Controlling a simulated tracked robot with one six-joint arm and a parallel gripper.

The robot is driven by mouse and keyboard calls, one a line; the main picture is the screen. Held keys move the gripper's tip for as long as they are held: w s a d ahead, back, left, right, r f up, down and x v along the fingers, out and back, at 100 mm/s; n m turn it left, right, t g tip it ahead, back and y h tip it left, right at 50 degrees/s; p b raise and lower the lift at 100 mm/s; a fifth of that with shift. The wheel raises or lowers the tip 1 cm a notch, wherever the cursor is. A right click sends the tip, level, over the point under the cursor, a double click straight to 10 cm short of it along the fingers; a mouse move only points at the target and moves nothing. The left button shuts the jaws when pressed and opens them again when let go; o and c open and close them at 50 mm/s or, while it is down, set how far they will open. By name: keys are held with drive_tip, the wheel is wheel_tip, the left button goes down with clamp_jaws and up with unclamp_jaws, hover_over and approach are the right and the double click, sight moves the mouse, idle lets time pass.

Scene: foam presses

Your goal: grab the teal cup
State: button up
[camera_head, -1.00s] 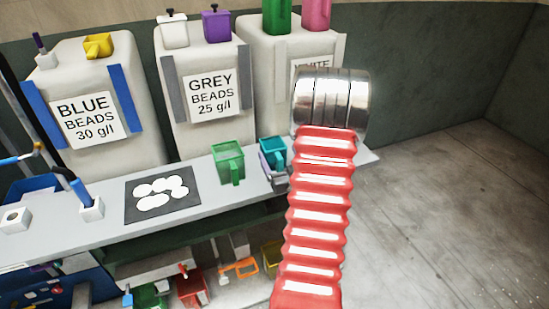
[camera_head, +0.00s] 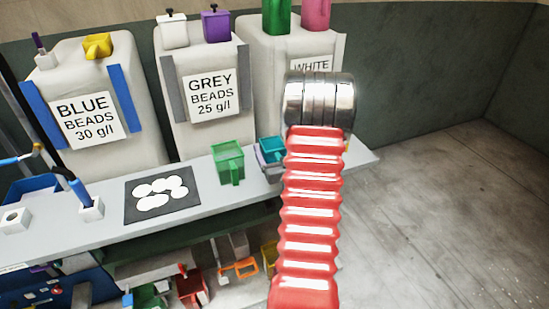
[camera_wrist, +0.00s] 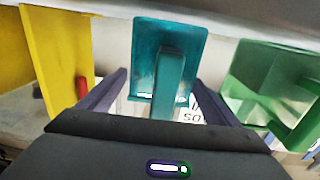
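The teal cup (camera_head: 271,146) stands on the grey shelf, partly hidden behind my red arm. In the wrist view the teal cup (camera_wrist: 150,38) is straight ahead, its handle toward the camera. My gripper (camera_wrist: 160,78) is open, with one purple-grey finger on each side of the cup's handle. A gap shows between each finger and the handle. In the head view my gripper is mostly hidden behind my arm, beside the teal cup.
A green cup (camera_head: 228,163) stands just left of the teal cup; it also shows at the right in the wrist view (camera_wrist: 275,85). A yellow object (camera_wrist: 58,50) is at the left there. Bead containers (camera_head: 207,128) stand behind the shelf (camera_head: 110,225). A dark mat (camera_head: 162,194) lies further left.

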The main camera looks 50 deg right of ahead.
drive_tip(key=c, duration=1.1)
drive_tip(key=shift+r, duration=0.1)
wheel_tip(320, 180, up, 10)
idle(0.3)
idle(0.5)
